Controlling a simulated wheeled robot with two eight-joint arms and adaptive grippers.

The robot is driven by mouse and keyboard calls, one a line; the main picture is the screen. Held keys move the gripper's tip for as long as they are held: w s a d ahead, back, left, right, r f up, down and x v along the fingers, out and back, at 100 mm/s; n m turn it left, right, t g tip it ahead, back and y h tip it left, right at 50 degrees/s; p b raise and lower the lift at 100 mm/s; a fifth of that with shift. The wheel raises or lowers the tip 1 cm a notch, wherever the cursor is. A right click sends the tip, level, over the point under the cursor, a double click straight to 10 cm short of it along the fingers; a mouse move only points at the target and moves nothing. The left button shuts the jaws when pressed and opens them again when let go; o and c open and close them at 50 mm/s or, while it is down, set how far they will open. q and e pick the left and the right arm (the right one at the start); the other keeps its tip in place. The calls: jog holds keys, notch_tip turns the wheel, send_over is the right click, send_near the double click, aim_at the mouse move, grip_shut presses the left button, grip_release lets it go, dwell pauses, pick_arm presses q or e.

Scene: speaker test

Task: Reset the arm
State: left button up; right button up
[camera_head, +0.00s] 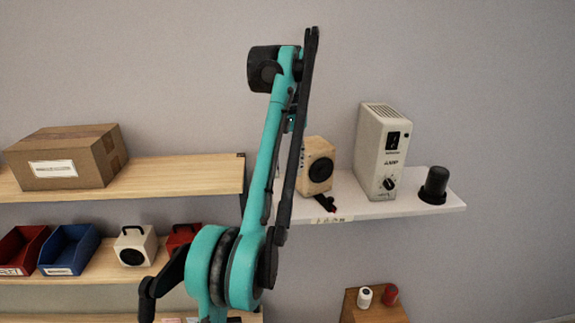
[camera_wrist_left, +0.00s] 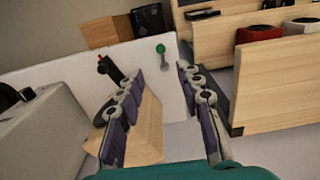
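My teal and black arm (camera_head: 265,150) rises from the bottom middle of the head view and stands in front of the shelves. My left gripper (camera_wrist_left: 160,73) is in the left wrist view. Its two fingers are spread apart with nothing between them that they grip. A wooden speaker box (camera_head: 317,168) stands on the white shelf just right of the arm in the head view. In the wrist view a wooden box (camera_wrist_left: 146,133) shows partly behind the left finger; I cannot tell any contact. The left gripper cannot be made out in the head view. My right gripper is in neither view.
A grey amplifier (camera_head: 378,155) and a black cylinder (camera_head: 435,184) stand on the white shelf (camera_head: 400,208). A small black and red item (camera_head: 327,204) lies before the speaker. A carton (camera_head: 65,160), red bin (camera_head: 20,250) and blue bin (camera_head: 68,250) are left.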

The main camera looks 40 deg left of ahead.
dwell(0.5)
pick_arm(q)
jog(key=d+f+b, duration=0.2)
jog(key=f+b, duration=0.1)
jog(key=f, duration=0.1)
jog(key=d+f+m+t+b, duration=0.1)
jog(key=d+f+b, duration=0.1)
jog(key=f+b, duration=0.1)
jog(key=d+f+m+b, duration=0.1)
jog(key=d+f+b, duration=0.1)
jog(key=f+b, duration=0.2)
jog(key=shift+s+f+t+y, duration=0.3)
jog(key=shift+s+f+t, duration=0.1)
jog(key=shift+f, duration=0.15)
jog(key=s+d+f+m+t+b, duration=0.1)
jog(key=s+d+f+b, duration=0.4)
jog(key=f, duration=1.2)
jog(key=s+d+f+m+t+b, duration=0.2)
jog(key=s+d+f+b, duration=0.3)
jog(key=f+b, duration=0.7)
jog(key=s+d+f+m+t+b, duration=0.2)
jog(key=s+d+f+b, duration=0.3)
jog(key=f, duration=1.7)
jog(key=s+m+b, duration=0.1)
jog(key=s+b, duration=0.1)
jog(key=b, duration=0.1)
jog(key=shift+f+b, duration=0.3)
jog(key=shift+d, duration=0.1)
